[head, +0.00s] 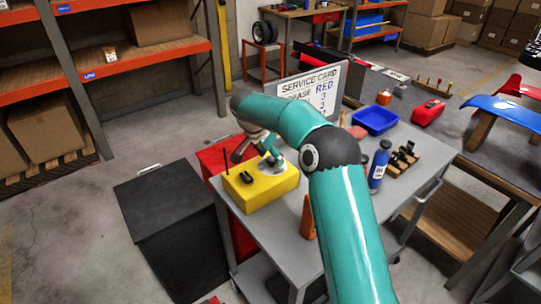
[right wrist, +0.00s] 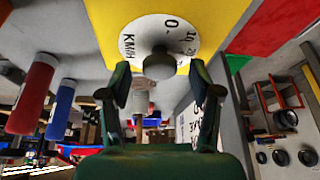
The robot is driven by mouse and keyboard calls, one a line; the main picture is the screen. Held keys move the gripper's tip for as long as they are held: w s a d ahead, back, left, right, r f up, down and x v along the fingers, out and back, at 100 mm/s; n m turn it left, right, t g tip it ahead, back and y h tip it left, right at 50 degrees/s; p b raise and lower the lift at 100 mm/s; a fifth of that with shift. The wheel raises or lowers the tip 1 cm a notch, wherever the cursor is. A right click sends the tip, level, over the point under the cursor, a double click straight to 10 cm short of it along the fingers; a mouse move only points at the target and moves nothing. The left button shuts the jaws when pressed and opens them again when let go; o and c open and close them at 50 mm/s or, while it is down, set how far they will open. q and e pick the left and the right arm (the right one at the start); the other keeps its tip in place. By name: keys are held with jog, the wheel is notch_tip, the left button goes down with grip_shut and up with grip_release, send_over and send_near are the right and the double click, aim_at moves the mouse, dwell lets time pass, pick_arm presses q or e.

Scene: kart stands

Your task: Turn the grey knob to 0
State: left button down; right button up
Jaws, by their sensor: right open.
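The yellow box (head: 250,194) stands on the grey cart's near left corner. On its top is a white dial plate (head: 275,171), mostly behind my right gripper (head: 257,152). In the right wrist view the dial (right wrist: 130,38) shows a "0", another number by it and "KM/H". The round grey knob (right wrist: 158,64) sits at the dial's middle. Its pointing direction is hard to tell. My right gripper (right wrist: 159,82) is open, its fingers apart on either side of the knob, with no clear contact. My left gripper is not in view.
A black switch (head: 246,177) and thin antenna are on the box. The service card board (head: 313,90) stands behind. A blue tray (head: 375,119), blue bottle (head: 378,168) and orange bottle (head: 308,218) share the cart (head: 280,237). A black bin (head: 172,225) is left.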

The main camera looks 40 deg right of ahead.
jog(key=shift+d+f, duration=0.1)
jog(key=shift+f, duration=0.15)
